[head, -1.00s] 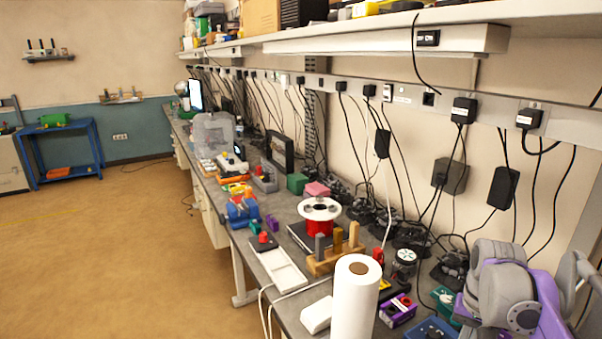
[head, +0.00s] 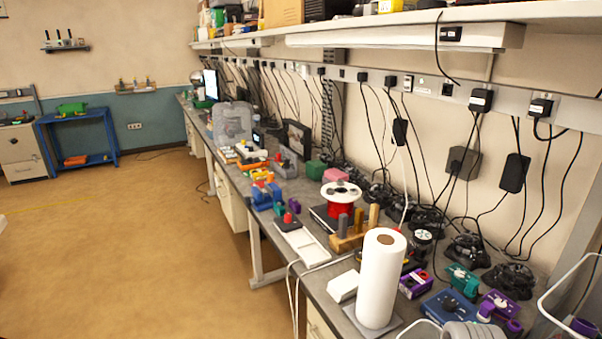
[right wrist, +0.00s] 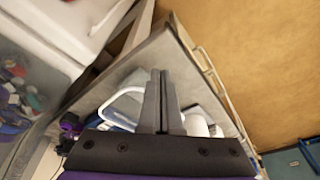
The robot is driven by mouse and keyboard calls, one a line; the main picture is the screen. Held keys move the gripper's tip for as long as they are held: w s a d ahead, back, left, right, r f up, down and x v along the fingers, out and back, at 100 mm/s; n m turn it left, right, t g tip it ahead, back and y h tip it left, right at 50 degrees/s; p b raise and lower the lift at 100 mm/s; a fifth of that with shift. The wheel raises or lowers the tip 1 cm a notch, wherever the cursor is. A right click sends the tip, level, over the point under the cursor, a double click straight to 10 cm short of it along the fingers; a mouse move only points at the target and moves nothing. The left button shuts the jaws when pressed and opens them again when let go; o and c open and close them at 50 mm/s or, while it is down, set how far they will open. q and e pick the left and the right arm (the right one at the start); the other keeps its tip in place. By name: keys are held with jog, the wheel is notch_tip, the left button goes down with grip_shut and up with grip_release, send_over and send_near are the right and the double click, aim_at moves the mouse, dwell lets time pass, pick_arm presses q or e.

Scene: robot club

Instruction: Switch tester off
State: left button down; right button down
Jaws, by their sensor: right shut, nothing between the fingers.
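I cannot tell for sure which device is the tester. Small coloured devices stand at the near end of the bench in the head view: a purple one with a red part (head: 415,283), a blue one with a pale knob (head: 449,306), a teal one (head: 462,280) and a purple one at the right (head: 498,305). Their switch positions are too small to read. My right gripper (right wrist: 160,73) is shut and empty in the right wrist view, its fingers pointing over the bench and apart from the devices as far as I can see. My left gripper is not in view.
A white paper roll (head: 381,280) stands upright on the bench (head: 268,238), beside a white box (head: 343,286). A red spool (head: 341,202) and wooden pegs (head: 355,230) stand behind. Cables hang from the wall. Open floor (head: 110,260) lies left.

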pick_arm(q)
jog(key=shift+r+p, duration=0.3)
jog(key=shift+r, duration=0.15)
pick_arm(e)
jog(key=s+a+f+n+t, duration=0.2)
jog(key=s+a+f+n, duration=0.1)
jog(key=s+a+f, duration=0.3)
jog(key=s+f, duration=0.1)
jog(key=s, duration=0.1)
jog(key=shift+s+a+f+t, duration=0.15)
jog(key=shift+s+a+t, duration=0.15)
jog(key=shift+s, duration=0.1)
